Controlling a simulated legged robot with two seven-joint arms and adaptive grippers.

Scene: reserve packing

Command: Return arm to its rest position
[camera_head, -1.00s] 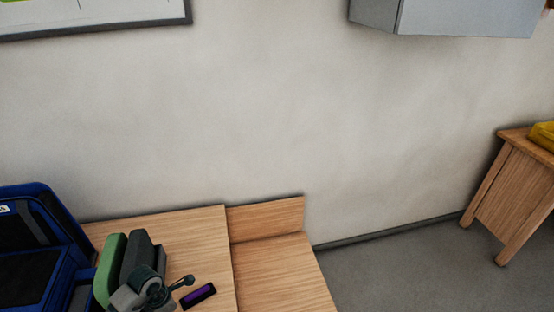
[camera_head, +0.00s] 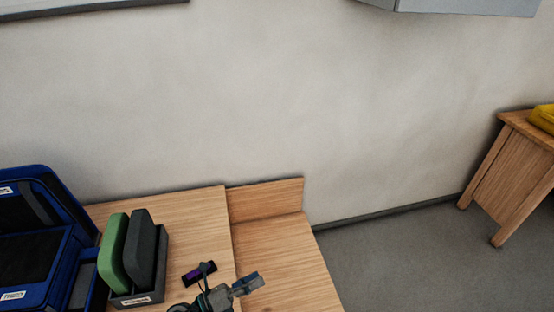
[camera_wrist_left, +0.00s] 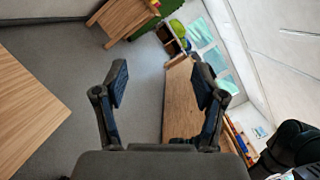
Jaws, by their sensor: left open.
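My left gripper (camera_head: 247,285) is at the bottom of the head view, over the right edge of the wooden table. In the left wrist view its two fingers (camera_wrist_left: 160,88) are spread apart with nothing between them. A small dark case with a purple face (camera_head: 199,273) lies on the table (camera_head: 190,220), just behind the gripper. My right gripper is not in view.
A grey holder (camera_head: 140,298) with a green case (camera_head: 112,252) and a dark grey case (camera_head: 141,250) stands left of the gripper. An open blue case (camera_head: 60,205) is farther left. A wooden side table (camera_head: 510,165) with a yellow item (camera_head: 542,118) stands far right. Floor between is clear.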

